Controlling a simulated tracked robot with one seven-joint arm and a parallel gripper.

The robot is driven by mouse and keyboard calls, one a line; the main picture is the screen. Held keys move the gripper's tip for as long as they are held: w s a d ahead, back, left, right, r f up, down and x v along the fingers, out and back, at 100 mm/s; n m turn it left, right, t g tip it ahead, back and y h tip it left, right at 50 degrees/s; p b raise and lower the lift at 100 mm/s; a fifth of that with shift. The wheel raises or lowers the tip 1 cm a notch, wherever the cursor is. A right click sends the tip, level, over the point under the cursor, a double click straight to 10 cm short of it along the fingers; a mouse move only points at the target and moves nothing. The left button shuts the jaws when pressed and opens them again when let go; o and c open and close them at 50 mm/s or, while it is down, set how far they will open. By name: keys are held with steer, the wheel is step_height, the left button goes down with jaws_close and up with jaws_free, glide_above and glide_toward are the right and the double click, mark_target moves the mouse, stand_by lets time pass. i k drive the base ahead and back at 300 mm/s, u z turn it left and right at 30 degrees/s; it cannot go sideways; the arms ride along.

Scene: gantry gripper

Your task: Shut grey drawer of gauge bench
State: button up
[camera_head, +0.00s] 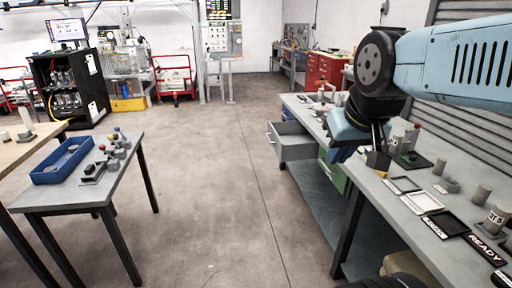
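The gauge bench (408,212) runs along the right side with a grey top and dark legs. Its grey drawer (296,149) stands pulled out to the left from under the top, and its open inside shows. A green drawer front (332,172) sits beside it, nearer to me, and looks shut. My gripper (377,162) hangs over the bench top at the end of my blue arm, right of the grey drawer and apart from it. Its fingers are small, dark and partly hidden, so I cannot tell whether they are open.
The bench top holds black and white trays (447,224), a READY plate (486,249) and several grey cylinders (480,195). A small table (70,193) with a blue tray (61,160) stands at left. The concrete floor (210,180) between table and bench is clear. Red cabinets (324,70) stand behind.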

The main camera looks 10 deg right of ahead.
mark_target(290, 141)
steer(key=u, duration=0.6)
steer(key=i, duration=1.95)
steer(key=z, duration=0.55)
steer(key=k, duration=0.9)
steer(key=z, duration=0.15)
steer(key=i, duration=0.95)
steer(key=u, duration=0.1)
